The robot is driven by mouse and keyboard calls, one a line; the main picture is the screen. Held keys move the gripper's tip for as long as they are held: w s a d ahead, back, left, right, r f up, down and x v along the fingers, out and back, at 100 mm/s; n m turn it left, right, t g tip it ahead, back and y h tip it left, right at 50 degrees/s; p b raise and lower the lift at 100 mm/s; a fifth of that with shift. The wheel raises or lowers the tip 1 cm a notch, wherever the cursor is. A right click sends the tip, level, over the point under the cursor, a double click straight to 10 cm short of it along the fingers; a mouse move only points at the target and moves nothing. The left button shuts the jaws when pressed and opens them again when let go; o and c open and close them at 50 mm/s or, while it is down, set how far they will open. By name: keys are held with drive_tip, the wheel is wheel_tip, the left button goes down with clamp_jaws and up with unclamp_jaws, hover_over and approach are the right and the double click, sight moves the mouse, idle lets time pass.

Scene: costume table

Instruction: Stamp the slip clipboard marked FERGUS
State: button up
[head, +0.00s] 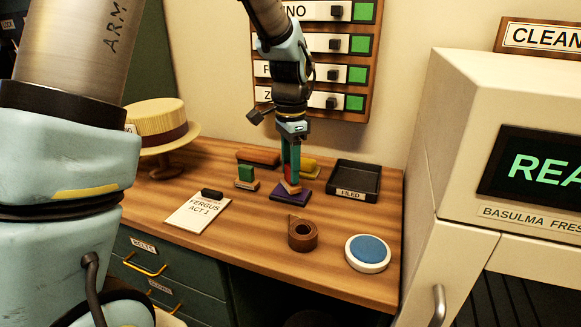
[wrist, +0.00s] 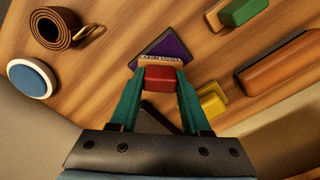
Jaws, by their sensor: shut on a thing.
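The slip clipboard marked FERGUS ACT 1 (head: 198,212) lies on the table at front left, with a dark clip at its top. My gripper (head: 291,178) points down and is shut on a red-handled stamp (wrist: 160,77) with a wooden base. The stamp is at a dark purple ink pad (head: 277,194); I cannot tell whether it touches it. The pad also shows beyond the stamp in the wrist view (wrist: 177,47). A green stamp (head: 246,173) stands left of the pad. A yellow block (head: 310,166) is behind my gripper.
A black FILED tray (head: 357,180) is at the back right. A rolled brown belt (head: 302,235) and a blue round pad (head: 368,253) lie at the front. A straw hat (head: 156,127) on a stand is at left.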

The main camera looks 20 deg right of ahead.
drive_tip(key=shift+f, duration=0.5)
idle(1.5)
drive_tip(key=shift+r+p, duration=3.05)
drive_tip(key=shift+r, duration=0.55)
